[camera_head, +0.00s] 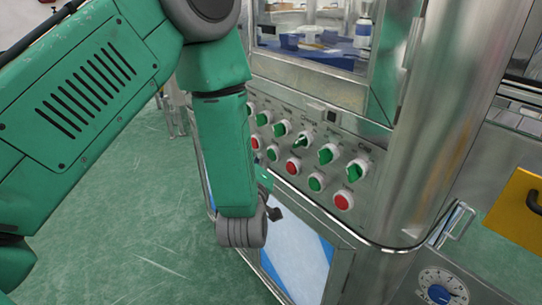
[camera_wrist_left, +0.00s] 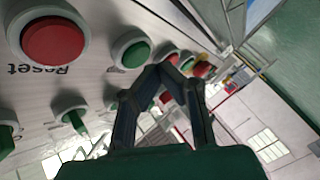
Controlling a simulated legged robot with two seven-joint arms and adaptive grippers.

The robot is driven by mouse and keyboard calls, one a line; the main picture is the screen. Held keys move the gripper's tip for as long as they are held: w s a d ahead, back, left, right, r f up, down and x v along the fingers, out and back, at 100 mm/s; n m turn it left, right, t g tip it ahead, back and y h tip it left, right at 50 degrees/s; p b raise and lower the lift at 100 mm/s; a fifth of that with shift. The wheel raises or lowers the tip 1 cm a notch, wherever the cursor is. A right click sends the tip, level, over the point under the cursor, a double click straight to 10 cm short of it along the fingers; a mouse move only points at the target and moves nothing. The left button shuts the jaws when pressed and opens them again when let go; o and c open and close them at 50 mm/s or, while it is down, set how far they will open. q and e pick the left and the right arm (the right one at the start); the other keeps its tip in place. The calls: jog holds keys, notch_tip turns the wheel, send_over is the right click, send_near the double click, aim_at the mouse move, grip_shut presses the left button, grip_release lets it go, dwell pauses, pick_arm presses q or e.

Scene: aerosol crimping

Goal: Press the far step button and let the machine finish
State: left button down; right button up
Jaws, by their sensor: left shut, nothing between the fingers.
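My left gripper (camera_wrist_left: 162,70) is shut and empty in the left wrist view, its fingertips together in front of the button row. In the head view its fingers are hidden behind my left wrist, which hangs before the panel (camera_head: 300,130). The lower row has a near red button (camera_head: 343,201), a green button (camera_head: 316,183), a red button (camera_head: 293,167) and a far green button (camera_head: 272,153). In the left wrist view, a red button marked Reset (camera_wrist_left: 55,40) is close, and a green button (camera_wrist_left: 135,52) is left of the tips. I cannot tell which is the far step button, or any contact. The right gripper is not in view.
Green rotary switches (camera_head: 357,170) stand out in the row above. The machine's window (camera_head: 310,30) is over the panel, and a rounded steel corner (camera_head: 430,130) is at right. A yellow plate (camera_head: 515,208) is further right. Green floor (camera_head: 130,190) is open at left.

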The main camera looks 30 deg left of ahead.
pick_arm(q)
jog(key=shift+w, duration=0.15)
jog(key=shift+w+d, duration=0.15)
jog(key=shift+w, duration=0.05)
jog(key=shift+w+d, duration=0.15)
jog(key=shift+w, duration=0.2)
dwell(0.7)
jog(key=shift+s, duration=0.15)
jog(key=shift+s+a, duration=0.3)
jog(key=shift+s, duration=0.3)
jog(key=shift+s+a+p, duration=0.1)
jog(key=shift+s+a, duration=0.25)
jog(key=shift+s, duration=0.4)
jog(key=shift+s+a+p, duration=0.1)
jog(key=shift+s+a, duration=0.2)
jog(key=shift+s, duration=0.5)
jog(key=shift+s+a+p, duration=0.1)
jog(key=shift+s+a, duration=0.25)
jog(key=shift+s, duration=0.4)
